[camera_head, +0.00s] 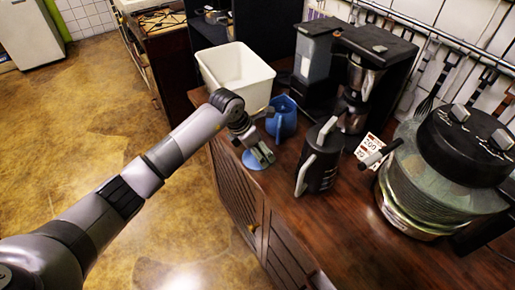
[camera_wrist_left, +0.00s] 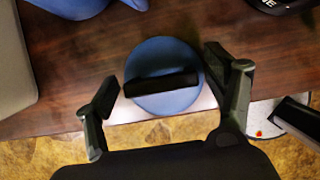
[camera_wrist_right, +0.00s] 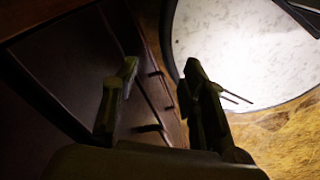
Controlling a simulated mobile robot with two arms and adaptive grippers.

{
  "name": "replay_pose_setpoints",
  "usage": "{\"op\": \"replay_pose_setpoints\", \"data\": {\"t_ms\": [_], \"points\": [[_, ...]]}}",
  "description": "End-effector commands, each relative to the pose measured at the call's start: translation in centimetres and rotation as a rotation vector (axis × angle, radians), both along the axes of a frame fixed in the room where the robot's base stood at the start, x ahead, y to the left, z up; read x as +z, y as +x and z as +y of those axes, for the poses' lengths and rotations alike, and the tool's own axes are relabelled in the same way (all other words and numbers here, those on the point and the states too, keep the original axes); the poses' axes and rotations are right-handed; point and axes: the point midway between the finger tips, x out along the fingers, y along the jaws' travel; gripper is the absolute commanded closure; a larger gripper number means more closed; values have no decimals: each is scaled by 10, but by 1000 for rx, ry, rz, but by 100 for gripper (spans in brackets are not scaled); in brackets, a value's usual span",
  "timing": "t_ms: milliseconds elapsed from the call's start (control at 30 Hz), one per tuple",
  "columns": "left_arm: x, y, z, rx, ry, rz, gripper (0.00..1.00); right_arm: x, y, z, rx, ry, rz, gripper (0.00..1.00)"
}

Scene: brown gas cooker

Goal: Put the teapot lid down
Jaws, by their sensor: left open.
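The teapot lid is a blue disc (camera_wrist_left: 150,52) with a black bar handle. In the left wrist view it lies between my left gripper's parted fingers, neither of which touches the handle. In the head view the lid (camera_head: 253,163) is at the counter's front edge, partly hidden by my left gripper (camera_head: 262,153), which is open just above it. I cannot tell whether the lid lies fully flat on the wood. A blue pot (camera_head: 287,117), likely the teapot, stands just behind it. My right gripper (camera_wrist_right: 160,68) is open and empty beside dark cabinet fronts.
The wooden counter (camera_head: 290,200) holds a white bin (camera_head: 237,72), a black kettle (camera_head: 319,165), a coffee machine (camera_head: 371,50) and a large glass-sided appliance with a black top (camera_head: 430,180). A round white surface (camera_wrist_right: 240,40) shows near my right gripper.

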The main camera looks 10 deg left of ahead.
Motion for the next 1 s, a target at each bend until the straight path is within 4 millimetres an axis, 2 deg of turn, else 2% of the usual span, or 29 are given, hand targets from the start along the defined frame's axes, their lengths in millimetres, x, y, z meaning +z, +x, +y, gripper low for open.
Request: {"op": "replay_pose_setpoints", "data": {"t_ms": [367, 467, 800, 1000], "points": [[7, -1, 2, 0, 0, -3, 22, 1, 0, 0, -1, -1, 0, 60], [21, -4, 7, 0, 0, -4, 22, -4, 0, 0, -1, -1, 0, 60], [87, -25, 26, 0, 2, -5, 22, -20, 1, 0, -1, 0, -1, 60], [109, -31, 31, 0, 0, -1, 22, -24, 1, 0, -1, 0, -1, 60]]}}
